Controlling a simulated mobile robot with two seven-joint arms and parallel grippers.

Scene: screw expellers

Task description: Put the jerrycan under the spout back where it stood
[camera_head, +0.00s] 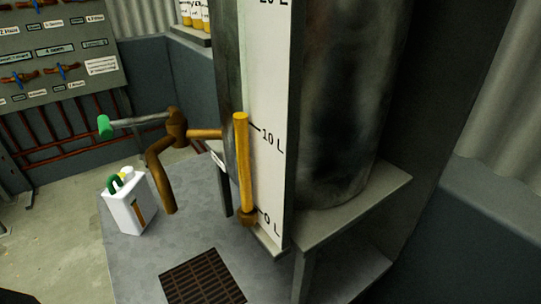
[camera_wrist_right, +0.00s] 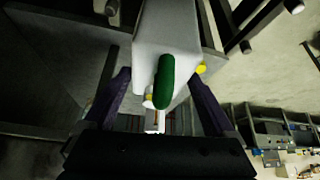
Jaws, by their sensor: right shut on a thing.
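A white jerrycan (camera_head: 130,206) with a green handle, a yellow cap and an orange-brown label stands on the grey platform, left of the brown spout (camera_head: 162,178). No gripper touches it in the head view. In the right wrist view, a white jerrycan body (camera_wrist_right: 168,32) with a green handle (camera_wrist_right: 164,82) and yellow caps lies between the fingers of my right gripper (camera_wrist_right: 160,76), which is shut on it. The head view does not show this gripper or its hold. The contact is partly hidden. My left gripper is in neither view.
A tall dark tank (camera_head: 345,100) with a white litre scale (camera_head: 265,90) stands on a grey stand (camera_head: 385,195). A dark floor grate (camera_head: 202,277) lies in front. The platform between is clear.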

